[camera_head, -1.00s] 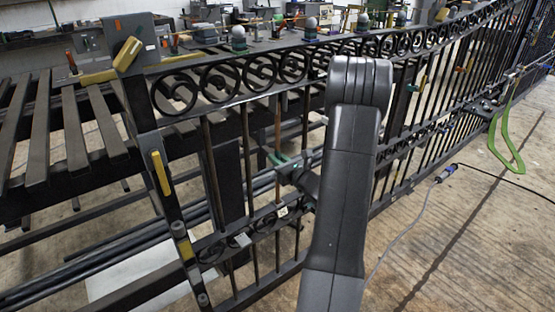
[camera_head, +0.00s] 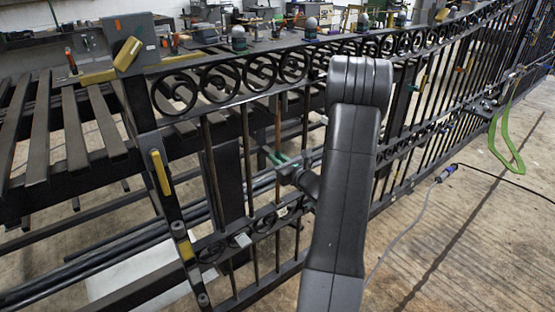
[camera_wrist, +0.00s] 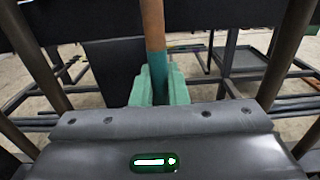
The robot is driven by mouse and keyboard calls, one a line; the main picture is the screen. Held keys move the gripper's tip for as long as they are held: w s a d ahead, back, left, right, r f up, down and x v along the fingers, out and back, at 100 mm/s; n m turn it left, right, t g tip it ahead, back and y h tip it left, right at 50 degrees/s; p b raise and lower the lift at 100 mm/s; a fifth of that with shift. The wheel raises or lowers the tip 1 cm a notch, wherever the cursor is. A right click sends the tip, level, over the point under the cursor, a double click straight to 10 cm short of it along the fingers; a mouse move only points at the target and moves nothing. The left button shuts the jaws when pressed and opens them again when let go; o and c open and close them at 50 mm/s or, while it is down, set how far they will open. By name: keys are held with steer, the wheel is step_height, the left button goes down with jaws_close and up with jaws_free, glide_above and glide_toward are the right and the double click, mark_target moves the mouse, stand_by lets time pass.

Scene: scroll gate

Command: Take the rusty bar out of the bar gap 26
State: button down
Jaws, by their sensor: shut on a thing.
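The rusty bar (camera_head: 277,122) stands upright in the gate, among darker bars, below the row of scrolls. In the wrist view the brown bar (camera_wrist: 153,24) runs down between the green fingertips. My gripper (camera_head: 273,157) is at the bar's mid-height in the head view, partly hidden behind my dark arm. In the wrist view my gripper (camera_wrist: 160,88) is shut on the bar. The bar's lower part is hidden by the fingers in the wrist view. I cannot read a gap number.
The dark iron gate (camera_head: 153,115) has upright bars close on both sides of my gripper. Dark bars (camera_wrist: 291,50) flank it in the wrist view. A slatted rack (camera_head: 75,135) stands behind at the left. The floor (camera_head: 455,235) at the right is mostly clear, with a cable (camera_head: 420,222).

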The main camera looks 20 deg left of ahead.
steer(key=shift+r+p, duration=0.5)
steer(key=shift+r, duration=0.4)
steer(key=shift+b+v, duration=0.45)
steer(key=shift+v, duration=1.4)
stand_by(1.0)
steer(key=b+v, duration=0.1)
steer(key=v, duration=1)
steer(key=shift+s+d, duration=0.25)
steer(key=shift+d, duration=0.1)
stand_by(0.8)
